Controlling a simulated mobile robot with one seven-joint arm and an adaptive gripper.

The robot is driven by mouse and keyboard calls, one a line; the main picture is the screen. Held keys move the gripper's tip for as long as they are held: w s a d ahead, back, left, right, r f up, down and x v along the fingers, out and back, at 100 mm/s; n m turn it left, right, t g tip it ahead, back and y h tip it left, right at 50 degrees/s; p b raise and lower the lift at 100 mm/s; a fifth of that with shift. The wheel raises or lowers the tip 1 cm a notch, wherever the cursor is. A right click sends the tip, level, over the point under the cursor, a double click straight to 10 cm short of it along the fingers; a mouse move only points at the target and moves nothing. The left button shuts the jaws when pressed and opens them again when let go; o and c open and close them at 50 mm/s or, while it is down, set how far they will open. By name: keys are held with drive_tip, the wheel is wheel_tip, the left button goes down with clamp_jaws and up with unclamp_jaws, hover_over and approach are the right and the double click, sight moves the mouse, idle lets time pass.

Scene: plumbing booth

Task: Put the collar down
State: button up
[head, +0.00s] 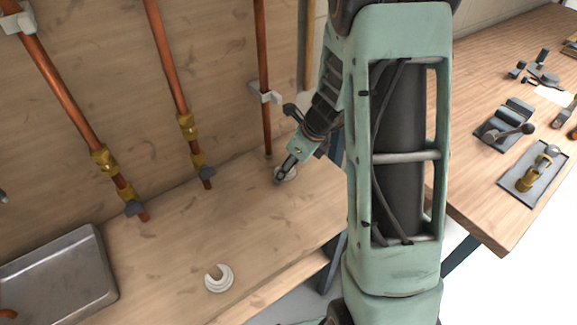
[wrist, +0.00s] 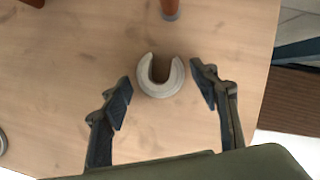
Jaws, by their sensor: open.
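A pale, C-shaped collar (wrist: 161,88) lies flat on the wooden bench top, its opening facing away from me in the wrist view. My gripper (wrist: 162,80) is open, with one finger on each side of the collar and a visible gap at each side. In the head view the same collar (head: 290,175) is partly hidden behind my gripper (head: 281,171). A second, similar C-shaped collar (head: 219,279) lies nearer the front of the bench.
Copper pipes (head: 172,60) with brass fittings run down the back panel, and one pipe end (wrist: 170,8) is just beyond the collar. A metal tray (head: 62,275) sits at the left. A second table (head: 470,190) with tools stands at the right. The bench between is clear.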

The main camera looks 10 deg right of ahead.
drive_tip(key=p+v, duration=0.3)
drive_tip(key=v, duration=0.9)
drive_tip(key=shift+a+r, duration=0.1)
